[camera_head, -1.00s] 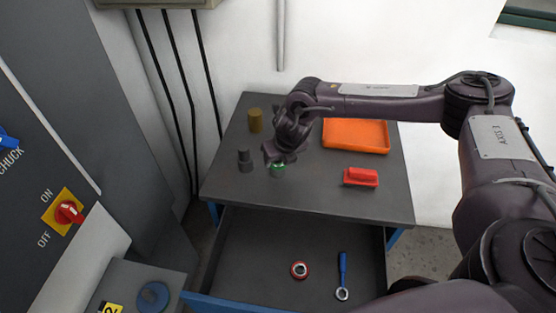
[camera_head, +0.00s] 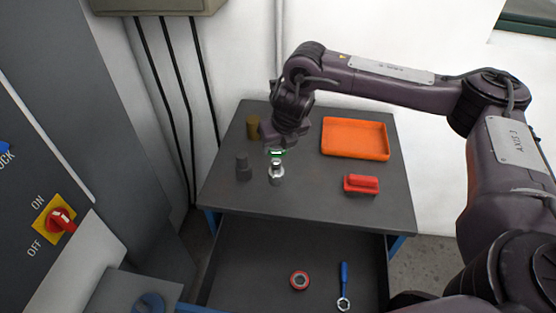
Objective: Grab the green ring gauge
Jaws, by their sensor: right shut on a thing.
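The green ring gauge (camera_head: 281,153) is in my right gripper (camera_head: 277,148), just above a small silver cylindrical part (camera_head: 276,174) on the grey table top (camera_head: 310,196). The fingers are shut on the ring and partly hide it. I cannot tell whether the ring is wholly clear of the silver part. My left gripper is not in view.
A dark grey cylinder (camera_head: 243,168) and a brass cylinder (camera_head: 253,127) stand to the left. An orange tray (camera_head: 355,155) and a red block (camera_head: 361,184) are to the right. The open drawer below holds a red ring (camera_head: 299,281) and a blue-handled tool (camera_head: 344,275).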

